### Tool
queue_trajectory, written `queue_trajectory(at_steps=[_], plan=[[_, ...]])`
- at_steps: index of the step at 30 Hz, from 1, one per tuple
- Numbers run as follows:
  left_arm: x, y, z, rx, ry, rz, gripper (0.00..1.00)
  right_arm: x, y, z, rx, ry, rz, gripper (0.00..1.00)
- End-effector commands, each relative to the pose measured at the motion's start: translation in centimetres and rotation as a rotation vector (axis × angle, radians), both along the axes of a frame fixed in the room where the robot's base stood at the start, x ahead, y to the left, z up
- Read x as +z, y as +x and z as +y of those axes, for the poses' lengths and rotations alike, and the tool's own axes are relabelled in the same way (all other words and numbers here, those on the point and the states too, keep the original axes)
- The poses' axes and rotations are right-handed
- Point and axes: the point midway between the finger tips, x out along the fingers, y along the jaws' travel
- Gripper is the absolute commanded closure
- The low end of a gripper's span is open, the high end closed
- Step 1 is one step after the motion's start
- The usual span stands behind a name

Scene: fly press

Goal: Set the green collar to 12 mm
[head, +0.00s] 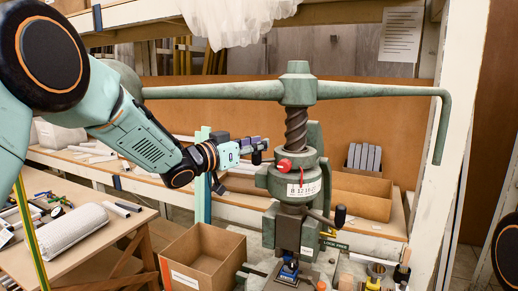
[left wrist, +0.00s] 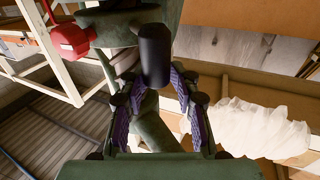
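The green collar (head: 276,181) sits around the press screw (head: 296,128), below the green fly arm (head: 215,91). It carries a white scale label (head: 304,187) with small numbers, 12 among them, and a red knob (head: 284,165). The setting is too small to read surely. My left gripper (head: 257,150) is just left of the screw, above the collar's left side. In the left wrist view its purple-padded fingers (left wrist: 158,118) are apart, with a black knob (left wrist: 155,55) ahead of the gap. The red knob also shows there (left wrist: 70,38). My right gripper is out of view.
A lever with a black knob (head: 340,216) and a lock/free sign (head: 334,244) are lower on the press. A cardboard box (head: 203,260) stands left of the press. A table with a grey roll (head: 72,230) and tools is at left. White post at right.

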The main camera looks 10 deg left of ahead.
Motion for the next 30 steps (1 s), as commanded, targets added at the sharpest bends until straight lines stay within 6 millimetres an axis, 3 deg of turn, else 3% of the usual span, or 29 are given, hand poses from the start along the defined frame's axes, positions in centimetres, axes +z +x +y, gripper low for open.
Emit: queue_trajectory(at_steps=[5, 17, 30], plan=[[-0.4, 0.0, -0.1, -0.002, 0.004, 0.007, 0.54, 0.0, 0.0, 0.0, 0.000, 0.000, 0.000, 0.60], [-0.7, -0.5, 0.3, -0.003, 0.004, 0.013, 0.54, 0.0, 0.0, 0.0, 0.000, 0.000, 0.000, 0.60], [-0.4, -6.9, 4.4, -0.001, 0.000, 0.009, 0.54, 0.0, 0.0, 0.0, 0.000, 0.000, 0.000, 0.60]])
